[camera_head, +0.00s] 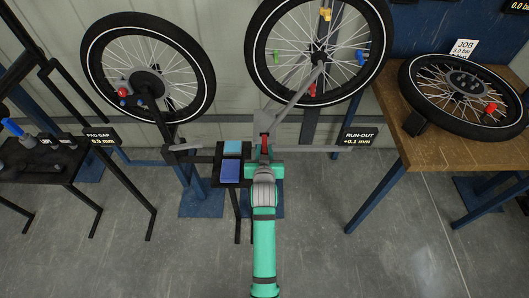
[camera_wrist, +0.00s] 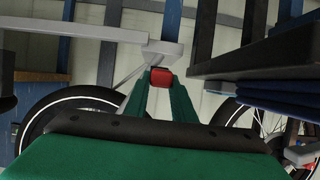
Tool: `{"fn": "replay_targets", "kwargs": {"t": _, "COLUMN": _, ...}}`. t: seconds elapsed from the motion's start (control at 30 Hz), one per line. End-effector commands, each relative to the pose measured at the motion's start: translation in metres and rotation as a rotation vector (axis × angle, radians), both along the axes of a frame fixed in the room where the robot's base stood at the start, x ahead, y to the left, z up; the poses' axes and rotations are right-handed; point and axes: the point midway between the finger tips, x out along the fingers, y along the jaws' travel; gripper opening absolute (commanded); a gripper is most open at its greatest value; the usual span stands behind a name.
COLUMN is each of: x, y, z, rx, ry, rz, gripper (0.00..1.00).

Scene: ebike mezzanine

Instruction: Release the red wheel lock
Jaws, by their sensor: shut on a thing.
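The red wheel lock (camera_head: 264,144) is a small red piece low on the grey stand, below the middle wheel (camera_head: 318,55). In the wrist view its red end (camera_wrist: 162,76) shows between my two green fingers. My gripper (camera_head: 264,158) reaches up to it from the front on my green arm and is shut on it. The fingers cover the lock's sides, and most of its shape is hidden. The middle wheel stands upright in the stand, with green, blue, yellow and red markers on it.
A run-out sign (camera_head: 360,138) stands right. Another wheel (camera_head: 148,68) is at left. A wooden bench (camera_head: 420,150) carries a lying wheel. Floor at front right is clear.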

Motion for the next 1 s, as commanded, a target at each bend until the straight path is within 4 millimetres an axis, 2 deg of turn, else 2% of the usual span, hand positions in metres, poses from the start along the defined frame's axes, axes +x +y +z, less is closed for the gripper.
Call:
{"fn": "replay_targets", "kwargs": {"t": 0.03, "x": 0.006, "y": 0.0, "z": 0.015, "rx": -0.001, "ry": -0.021, "rz": 0.0, "gripper": 0.0}}
{"fn": "replay_targets", "kwargs": {"t": 0.07, "x": 0.007, "y": 0.0, "z": 0.017, "rx": -0.001, "ry": -0.021, "rz": 0.0, "gripper": 0.0}}
{"fn": "replay_targets", "kwargs": {"t": 0.3, "x": 0.007, "y": -0.001, "z": 0.019, "rx": 0.0, "ry": -0.022, "rz": -0.001, "gripper": 0.0}}
{"fn": "replay_targets", "kwargs": {"t": 0.33, "x": 0.007, "y": 0.0, "z": 0.019, "rx": 0.0, "ry": -0.022, "rz": -0.001, "gripper": 0.26}}
{"fn": "replay_targets", "kwargs": {"t": 0.4, "x": 0.007, "y": 0.0, "z": 0.019, "rx": 0.0, "ry": -0.02, "rz": 0.0, "gripper": 0.42}}
{"fn": "replay_targets", "kwargs": {"t": 0.77, "x": 0.003, "y": -0.001, "z": 0.017, "rx": 0.0, "ry": -0.015, "rz": -0.001, "gripper": 0.42}}
{"fn": "replay_targets", "kwargs": {"t": 0.87, "x": -0.005, "y": -0.001, "z": 0.02, "rx": 0.001, "ry": -0.016, "rz": -0.001, "gripper": 0.42}}
{"fn": "replay_targets", "kwargs": {"t": 1.0, "x": -0.027, "y": -0.001, "z": 0.029, "rx": 0.001, "ry": -0.016, "rz": -0.001, "gripper": 0.42}}
